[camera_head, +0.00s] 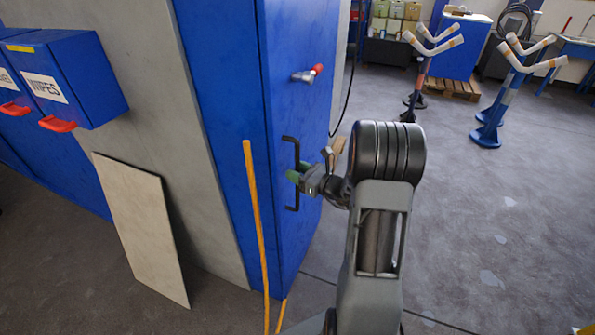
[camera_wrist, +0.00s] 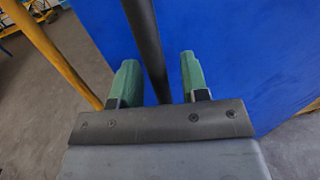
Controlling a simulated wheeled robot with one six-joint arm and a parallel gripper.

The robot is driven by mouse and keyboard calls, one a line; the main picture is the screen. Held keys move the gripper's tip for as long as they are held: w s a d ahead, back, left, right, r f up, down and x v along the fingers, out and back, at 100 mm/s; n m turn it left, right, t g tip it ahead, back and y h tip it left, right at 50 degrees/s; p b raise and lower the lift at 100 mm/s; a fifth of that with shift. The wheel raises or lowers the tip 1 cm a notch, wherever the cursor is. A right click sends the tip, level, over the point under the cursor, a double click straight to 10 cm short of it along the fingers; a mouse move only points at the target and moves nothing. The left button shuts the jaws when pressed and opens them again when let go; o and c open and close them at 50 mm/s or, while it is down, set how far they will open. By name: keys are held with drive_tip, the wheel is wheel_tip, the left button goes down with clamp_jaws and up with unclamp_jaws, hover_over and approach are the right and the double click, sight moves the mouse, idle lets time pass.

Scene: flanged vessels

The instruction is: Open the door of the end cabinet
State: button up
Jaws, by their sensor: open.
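The end cabinet (camera_head: 300,110) is tall and blue, and its door looks shut. A black vertical bar handle (camera_head: 297,150) stands out from the door near its left edge. My gripper (camera_head: 295,174) is at the lower half of this handle, coming from the right. In the wrist view, the two green fingers of my gripper (camera_wrist: 160,75) are apart, with the black handle (camera_wrist: 146,40) passing between them. A gap shows on each side of the bar, so the fingers are not closed on it. A red-tipped lever (camera_head: 308,74) sits higher on the door.
A thin yellow-orange pole (camera_head: 254,220) stands close in front of the cabinet, left of the handle; it also shows in the wrist view (camera_wrist: 55,55). A pale board (camera_head: 143,230) leans on the grey wall. Blue stands (camera_head: 488,130) are far right. Floor right of the cabinet is open.

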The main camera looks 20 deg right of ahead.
clamp_jaws()
idle(0.3)
drive_tip(key=shift+d, duration=0.1)
